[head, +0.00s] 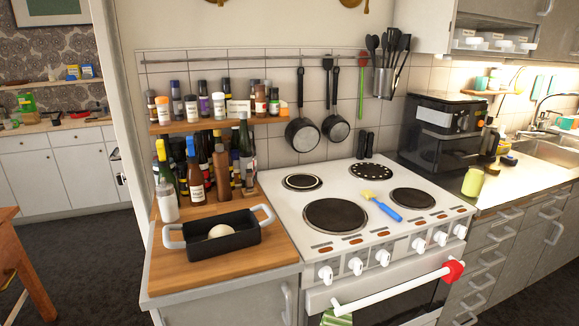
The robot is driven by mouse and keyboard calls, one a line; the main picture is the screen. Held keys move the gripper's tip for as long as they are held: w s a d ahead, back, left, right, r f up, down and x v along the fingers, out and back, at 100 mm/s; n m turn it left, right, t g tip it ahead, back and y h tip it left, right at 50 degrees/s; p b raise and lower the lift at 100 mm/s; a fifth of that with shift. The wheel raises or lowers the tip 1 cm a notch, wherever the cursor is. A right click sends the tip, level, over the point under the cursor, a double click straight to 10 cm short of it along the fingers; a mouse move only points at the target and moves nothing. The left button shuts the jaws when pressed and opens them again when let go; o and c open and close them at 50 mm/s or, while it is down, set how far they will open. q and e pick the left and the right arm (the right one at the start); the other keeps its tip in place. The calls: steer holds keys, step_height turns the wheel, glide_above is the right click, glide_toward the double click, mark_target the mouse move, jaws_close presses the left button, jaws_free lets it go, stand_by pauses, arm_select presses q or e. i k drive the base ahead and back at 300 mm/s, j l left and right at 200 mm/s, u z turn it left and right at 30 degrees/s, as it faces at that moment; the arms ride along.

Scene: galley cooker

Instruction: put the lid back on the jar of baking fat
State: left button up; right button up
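A small yellow-green jar (473,182) stands upright on the counter just right of the cooker; it may be the jar of baking fat, but no label is readable. Its top looks pale, and I cannot tell whether it is open or covered. A small dark round item (509,160) lies on the counter behind it to the right; I cannot tell whether it is a lid. Neither of my grippers shows in the head view.
The white cooker (328,183) has a blue-handled brush (382,207) on top. A black loaf pan (212,241) with a pale lump stands on the wooden counter, before crowded bottles. A black appliance (440,130) stands behind the jar. Counter right of the jar is mostly clear.

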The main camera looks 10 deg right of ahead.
mark_target(473, 180)
steer(key=l+u, duration=0.3)
steer(key=l, duration=0.65)
steer(key=l+u, duration=0.3)
steer(key=l, duration=1.35)
steer(key=k+l, duration=0.1)
steer(key=l, duration=0.5)
steer(key=k+l+u, duration=0.1)
steer(key=l, duration=1.2)
steer(key=k+l, duration=0.15)
steer(key=l, duration=0.45)
steer(key=k+l, duration=0.1)
steer(key=l, duration=0.55)
steer(key=i+u, duration=0.05)
